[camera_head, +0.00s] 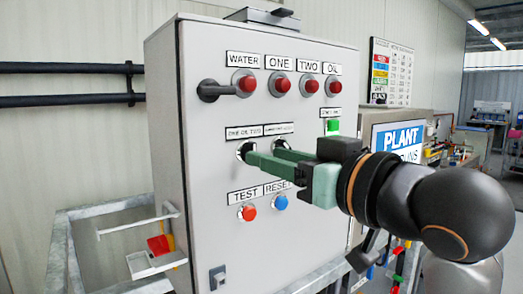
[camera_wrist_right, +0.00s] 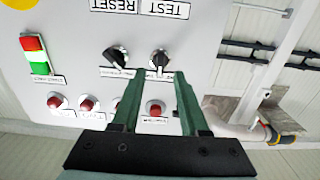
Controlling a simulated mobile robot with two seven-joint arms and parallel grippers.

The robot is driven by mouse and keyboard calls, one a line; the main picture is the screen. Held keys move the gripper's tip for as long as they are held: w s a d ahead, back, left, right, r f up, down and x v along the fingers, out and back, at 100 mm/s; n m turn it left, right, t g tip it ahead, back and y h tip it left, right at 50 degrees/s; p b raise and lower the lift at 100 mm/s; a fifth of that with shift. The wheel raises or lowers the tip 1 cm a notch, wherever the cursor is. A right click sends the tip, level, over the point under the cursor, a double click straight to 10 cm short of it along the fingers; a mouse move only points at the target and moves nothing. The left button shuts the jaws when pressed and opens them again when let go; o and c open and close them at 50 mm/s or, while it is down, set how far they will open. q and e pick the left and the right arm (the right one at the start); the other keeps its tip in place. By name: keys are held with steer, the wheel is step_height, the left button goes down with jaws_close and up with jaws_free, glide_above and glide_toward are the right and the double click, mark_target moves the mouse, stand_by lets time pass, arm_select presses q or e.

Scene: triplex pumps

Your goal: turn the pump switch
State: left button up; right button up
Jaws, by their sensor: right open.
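A grey control cabinet (camera_head: 200,180) carries two black rotary switches in its middle row. The left switch (camera_head: 244,150), under a label reading roughly "ONE OIL TWO", also shows in the right wrist view (camera_wrist_right: 160,61). The other switch (camera_head: 282,145) is partly hidden by my gripper in the head view and also shows in the wrist view (camera_wrist_right: 116,56). My right gripper (camera_head: 262,154) is open, with green fingers pointing at the panel. In the wrist view its fingertips (camera_wrist_right: 160,76) lie on either side of the left switch's line; contact cannot be told. My left gripper is out of view.
Several red lamps (camera_head: 283,84) and a black handle (camera_head: 212,91) sit above. A red TEST button (camera_head: 248,212) and blue RESET button (camera_head: 281,202) lie below. A metal rail frame (camera_head: 62,250) stands at left.

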steer(key=shift+x, duration=1.55)
jaws_close()
